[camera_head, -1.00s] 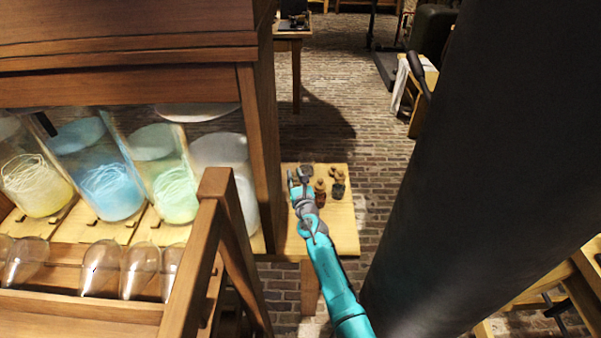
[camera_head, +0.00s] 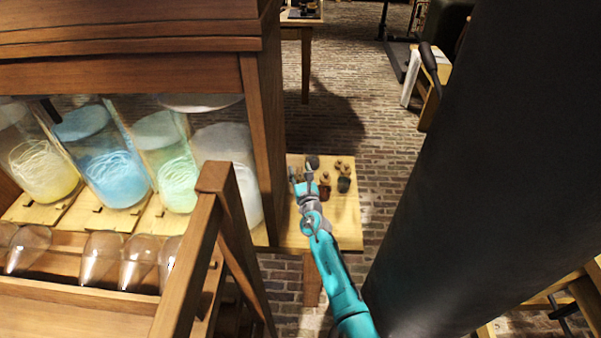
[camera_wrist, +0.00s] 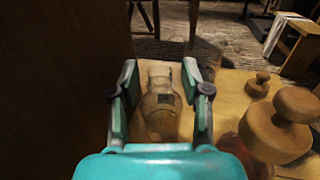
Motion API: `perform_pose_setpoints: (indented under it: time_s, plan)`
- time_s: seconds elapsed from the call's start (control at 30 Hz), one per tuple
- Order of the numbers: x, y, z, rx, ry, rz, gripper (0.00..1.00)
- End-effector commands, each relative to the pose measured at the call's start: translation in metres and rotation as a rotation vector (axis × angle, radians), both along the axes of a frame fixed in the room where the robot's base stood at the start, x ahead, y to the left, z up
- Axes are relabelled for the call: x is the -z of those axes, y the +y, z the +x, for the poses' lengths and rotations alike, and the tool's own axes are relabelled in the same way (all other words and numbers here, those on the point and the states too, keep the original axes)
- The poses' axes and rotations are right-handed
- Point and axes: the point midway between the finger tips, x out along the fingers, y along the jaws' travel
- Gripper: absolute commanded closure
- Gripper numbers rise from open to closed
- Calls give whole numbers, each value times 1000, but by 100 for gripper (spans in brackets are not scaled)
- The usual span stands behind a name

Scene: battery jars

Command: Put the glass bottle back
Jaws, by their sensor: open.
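A clear glass bottle (camera_wrist: 160,105) stands on the small wooden table in the wrist view. It is seen through its brownish glass, with its neck at the top of the gap between my fingers. My gripper (camera_wrist: 160,68) is open, with one finger on each side of the bottle. I cannot tell whether either finger touches it. In the head view my gripper (camera_head: 302,176) is over the left part of the small table (camera_head: 345,228). The bottle cannot be clearly made out there.
Stoppered brown bottles (camera_head: 325,186) stand just right of my gripper; one large round stopper (camera_wrist: 279,125) is close in the wrist view. A tall wooden cabinet (camera_head: 265,130) with large glass jars (camera_head: 118,178) is close on the left. Brick floor (camera_head: 385,165) is open at right.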

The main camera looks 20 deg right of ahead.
Motion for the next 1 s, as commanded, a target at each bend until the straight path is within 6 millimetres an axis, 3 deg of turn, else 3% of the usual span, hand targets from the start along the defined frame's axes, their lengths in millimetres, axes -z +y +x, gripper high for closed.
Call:
perform_pose_setpoints:
  time_s: [0.27, 1.0]
  plan:
    - [-2, 0, -3, -1, 0, 1, 53]
    - [-2, 3, -59, -1, 0, 2, 53]
